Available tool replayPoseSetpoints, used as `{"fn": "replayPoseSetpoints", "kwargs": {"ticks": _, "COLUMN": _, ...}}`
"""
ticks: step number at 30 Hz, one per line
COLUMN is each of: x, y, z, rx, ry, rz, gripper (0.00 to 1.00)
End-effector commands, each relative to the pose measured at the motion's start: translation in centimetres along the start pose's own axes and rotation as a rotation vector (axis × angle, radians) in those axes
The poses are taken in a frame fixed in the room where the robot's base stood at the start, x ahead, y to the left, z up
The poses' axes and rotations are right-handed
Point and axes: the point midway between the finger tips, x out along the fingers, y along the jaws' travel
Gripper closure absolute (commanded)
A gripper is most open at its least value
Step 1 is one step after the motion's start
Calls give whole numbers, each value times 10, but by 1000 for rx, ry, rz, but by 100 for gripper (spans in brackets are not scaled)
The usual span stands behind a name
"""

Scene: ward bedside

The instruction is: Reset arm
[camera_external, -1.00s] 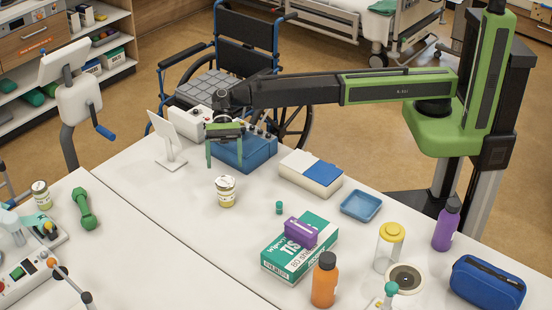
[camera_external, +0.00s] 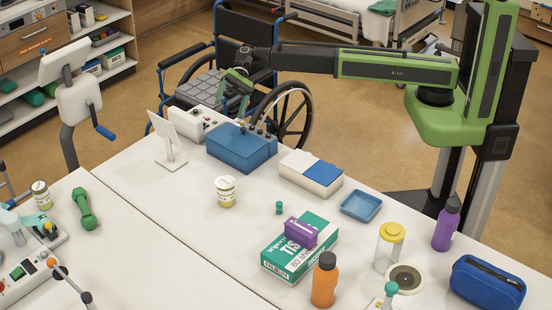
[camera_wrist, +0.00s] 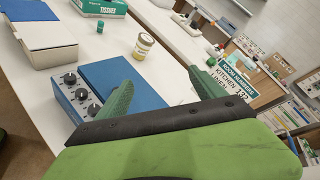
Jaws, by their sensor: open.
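My gripper (camera_external: 237,88) is up beyond the far edge of the white table, in front of the wheelchair seat in the external view. In the wrist view its two green fingers (camera_wrist: 157,92) are spread apart with nothing between them. The arm stretches left from the green column at the right. The blue box with knobs (camera_external: 240,147) sits on the table just below and to the right of the gripper. It also shows in the wrist view (camera_wrist: 128,85), partly hidden behind a finger.
A wheelchair (camera_external: 292,112) stands behind the table. A white stand (camera_external: 169,145) is left of the blue box.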

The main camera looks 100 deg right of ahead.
Motion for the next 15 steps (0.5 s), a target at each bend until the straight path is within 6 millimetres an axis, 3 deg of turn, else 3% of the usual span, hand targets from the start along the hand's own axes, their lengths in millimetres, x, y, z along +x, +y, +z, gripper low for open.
{"fn": "replayPoseSetpoints", "kwargs": {"ticks": 1, "x": -26, "y": 6, "z": 7, "rx": -86, "ry": 28, "rz": -17, "gripper": 21}}
{"fn": "replayPoseSetpoints", "kwargs": {"ticks": 2, "x": -34, "y": 15, "z": 8, "rx": -146, "ry": 50, "rz": -7, "gripper": 21}}
{"fn": "replayPoseSetpoints", "kwargs": {"ticks": 8, "x": -29, "y": 112, "z": 16, "rx": -476, "ry": 196, "rz": 298, "gripper": 21}}
{"fn": "replayPoseSetpoints", "kwargs": {"ticks": 12, "x": -36, "y": 189, "z": 24, "rx": -704, "ry": 258, "rz": 616, "gripper": 21}}
{"fn": "replayPoseSetpoints", "kwargs": {"ticks": 15, "x": -40, "y": 236, "z": 28, "rx": -801, "ry": 289, "rz": 863, "gripper": 21}}
